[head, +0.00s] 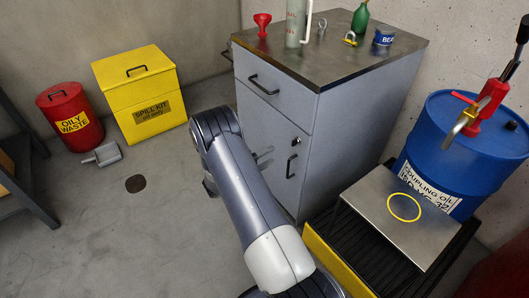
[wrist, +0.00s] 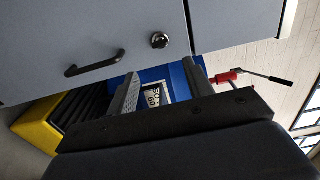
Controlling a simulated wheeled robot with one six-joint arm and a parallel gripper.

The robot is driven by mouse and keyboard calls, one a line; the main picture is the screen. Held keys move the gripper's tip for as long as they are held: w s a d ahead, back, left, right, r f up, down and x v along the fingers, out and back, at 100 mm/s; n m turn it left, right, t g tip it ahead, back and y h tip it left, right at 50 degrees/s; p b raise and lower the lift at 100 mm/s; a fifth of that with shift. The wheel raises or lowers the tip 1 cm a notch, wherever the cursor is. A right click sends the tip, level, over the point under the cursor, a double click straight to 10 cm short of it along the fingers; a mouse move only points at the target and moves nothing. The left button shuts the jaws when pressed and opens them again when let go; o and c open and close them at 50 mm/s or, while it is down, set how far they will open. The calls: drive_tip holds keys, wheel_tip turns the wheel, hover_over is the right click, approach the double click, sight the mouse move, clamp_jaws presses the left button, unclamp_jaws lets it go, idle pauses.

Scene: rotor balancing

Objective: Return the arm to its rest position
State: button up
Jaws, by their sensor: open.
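My arm (head: 245,190) rises from the bottom of the head view and bends at an elbow in front of the grey cabinet. My gripper (head: 264,156) is mostly hidden behind the arm; only a small grey part shows beside the cabinet front. A dark bolted bar and a broad dark surface, parts of my own arm end, fill the bottom of the wrist view. No object shows held. In the wrist view the cabinet front, with a handle (wrist: 95,64) and a lock (wrist: 160,40), lies just beyond.
The grey cabinet (head: 270,125) carries a red funnel, a bottle and a blue tin. At right stand a blue drum (head: 455,135) with a red pump and a metal stand (head: 385,215) bearing a yellow ring. A yellow spill kit (head: 150,115) and red waste can (head: 70,105) stand left. Left floor is mostly clear.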

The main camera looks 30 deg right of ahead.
drive_tip(key=d, duration=0.7)
drive_tip(key=d+b, duration=0.1)
drive_tip(key=d, duration=0.2)
drive_tip(key=shift+w+d, duration=0.35)
drive_tip(key=shift+w, duration=0.05)
